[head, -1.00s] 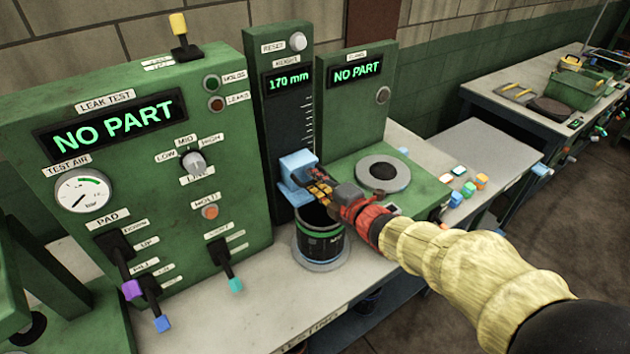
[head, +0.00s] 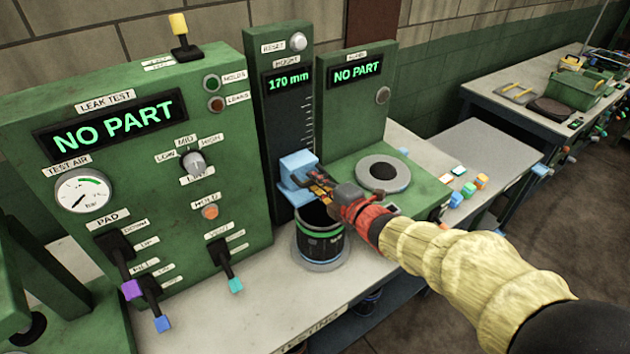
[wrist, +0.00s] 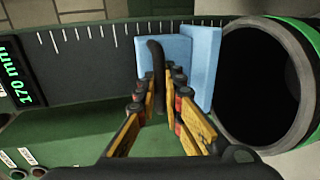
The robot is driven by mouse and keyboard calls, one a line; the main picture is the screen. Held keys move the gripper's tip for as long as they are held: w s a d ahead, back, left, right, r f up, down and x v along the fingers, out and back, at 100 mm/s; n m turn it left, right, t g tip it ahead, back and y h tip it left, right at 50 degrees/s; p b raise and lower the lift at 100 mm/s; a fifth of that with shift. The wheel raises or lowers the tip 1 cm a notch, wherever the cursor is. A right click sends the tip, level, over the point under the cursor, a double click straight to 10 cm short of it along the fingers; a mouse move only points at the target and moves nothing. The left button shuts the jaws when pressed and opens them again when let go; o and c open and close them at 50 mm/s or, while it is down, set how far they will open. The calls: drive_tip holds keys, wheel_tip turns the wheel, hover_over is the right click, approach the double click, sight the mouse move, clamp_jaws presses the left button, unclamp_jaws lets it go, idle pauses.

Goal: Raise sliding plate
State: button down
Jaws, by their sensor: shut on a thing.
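The sliding plate is a light blue block (head: 296,167) on the dark upright height gauge (head: 285,115), whose display reads 170 mm. My gripper (head: 322,187) is at the plate's front right. In the wrist view, my gripper (wrist: 163,95) has its fingers on either side of a dark curved handle (wrist: 156,62) in front of the blue plate (wrist: 200,60) and is shut on it. A black sleeve with a green band (head: 320,240) stands upright on a round base below the plate. Its dark open mouth (wrist: 255,80) is beside the plate in the wrist view.
The green leak test panel (head: 150,200) with levers stands to the left. A green station reading NO PART (head: 365,95), with a grey ring (head: 383,174), is at the right. The gauge face above the plate is clear, with scale marks. A grey side table (head: 480,160) stands farther right.

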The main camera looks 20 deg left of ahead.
wheel_tip(320, 180, up, 18)
drive_tip(key=p, duration=0.8)
drive_tip(key=shift+f, duration=0.2)
drive_tip(key=c, duration=2.2)
unclamp_jaws()
drive_tip(key=shift+r, duration=0.1)
drive_tip(key=shift+o, duration=1.2)
drive_tip(key=v, duration=1.2)
